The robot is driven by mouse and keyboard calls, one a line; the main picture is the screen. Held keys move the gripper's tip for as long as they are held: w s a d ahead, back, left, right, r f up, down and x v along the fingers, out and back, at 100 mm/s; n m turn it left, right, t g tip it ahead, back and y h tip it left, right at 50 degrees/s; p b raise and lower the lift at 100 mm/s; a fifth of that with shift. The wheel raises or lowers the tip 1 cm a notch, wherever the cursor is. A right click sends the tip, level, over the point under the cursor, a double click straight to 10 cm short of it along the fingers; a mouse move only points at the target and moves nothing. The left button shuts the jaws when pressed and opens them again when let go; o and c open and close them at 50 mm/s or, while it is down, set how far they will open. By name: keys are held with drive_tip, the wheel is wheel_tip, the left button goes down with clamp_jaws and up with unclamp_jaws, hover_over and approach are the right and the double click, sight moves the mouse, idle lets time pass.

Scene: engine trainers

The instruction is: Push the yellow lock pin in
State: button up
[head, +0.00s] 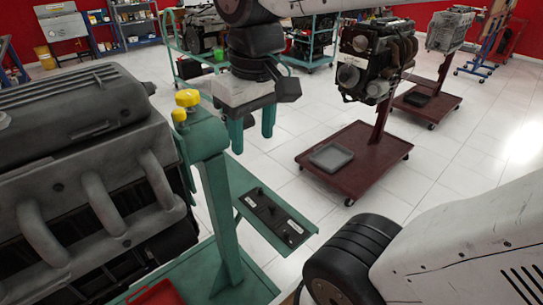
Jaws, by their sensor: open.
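The yellow lock pin (187,98) has a round knob and stands on top of the green stand post (206,140) beside the engine. A second, smaller yellow piece (179,115) sits just below and left of it; I cannot tell whether it is part of the same pin. My gripper (252,134) hangs to the right of the pin, pointing down, with its two teal fingers apart and nothing between them. It appears apart from the pin. How far the pin sticks out of the post is hard to tell.
A large grey engine (75,160) fills the left. A red trolley (345,165) carries another engine (375,62) at the right. White tiled floor is free between them.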

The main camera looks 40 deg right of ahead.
drive_tip(key=shift+s+d+f, duration=0.1)
drive_tip(key=shift+s+f, duration=0.75)
drive_tip(key=shift+s, duration=0.2)
drive_tip(key=shift+s+d+f, duration=0.1)
drive_tip(key=shift+s+f, duration=0.75)
drive_tip(key=shift+s, duration=0.2)
drive_tip(key=shift+s+f+m, duration=0.3)
drive_tip(key=shift+s+f, duration=0.3)
